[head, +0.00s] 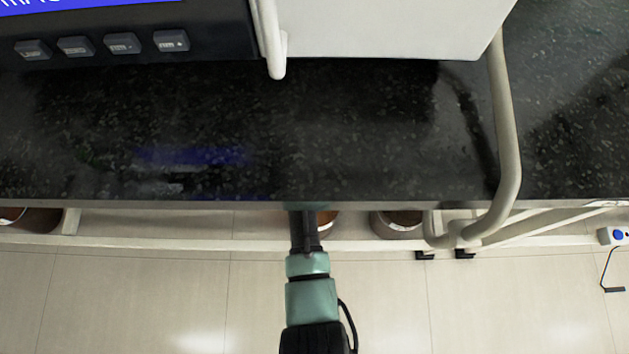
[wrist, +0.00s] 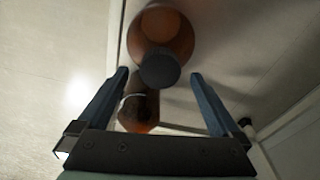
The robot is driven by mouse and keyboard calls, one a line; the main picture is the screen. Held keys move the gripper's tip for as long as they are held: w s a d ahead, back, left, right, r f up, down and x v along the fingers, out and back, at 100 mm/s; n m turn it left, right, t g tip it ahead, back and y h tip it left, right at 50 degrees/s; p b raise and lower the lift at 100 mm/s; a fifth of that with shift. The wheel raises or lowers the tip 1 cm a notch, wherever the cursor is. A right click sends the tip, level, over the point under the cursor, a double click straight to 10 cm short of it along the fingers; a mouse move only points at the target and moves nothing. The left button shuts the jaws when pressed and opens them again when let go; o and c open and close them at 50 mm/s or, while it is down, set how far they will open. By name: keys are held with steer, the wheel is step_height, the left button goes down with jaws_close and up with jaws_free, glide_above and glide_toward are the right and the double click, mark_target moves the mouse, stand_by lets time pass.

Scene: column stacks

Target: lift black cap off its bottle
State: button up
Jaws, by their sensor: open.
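In the wrist view, a brown bottle (wrist: 160,25) shows at the top centre, with its round black cap (wrist: 160,68) facing my gripper. My gripper (wrist: 160,75) is open, one finger on each side of the cap in the picture. Gaps show between the cap and both fingers. I cannot tell whether the cap is level with the fingertips or beyond them. In the head view, the bench edge hides my gripper and the cap; a brown bottle shows partly beside my arm (head: 326,217).
In the wrist view, another brown bottle (wrist: 138,108) shows between the fingers, below the capped one. In the head view, more brown vessels (head: 398,222) stand under the dark bench top (head: 250,130). A pale frame tube (head: 508,130) is at the right. The tiled floor (head: 130,300) in front is clear.

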steer(key=shift+f, duration=0.85)
steer(key=shift+r, duration=0.1)
steer(key=c, duration=1.3)
step_height(320, 180, up, 10)
steer(key=p, duration=0.6)
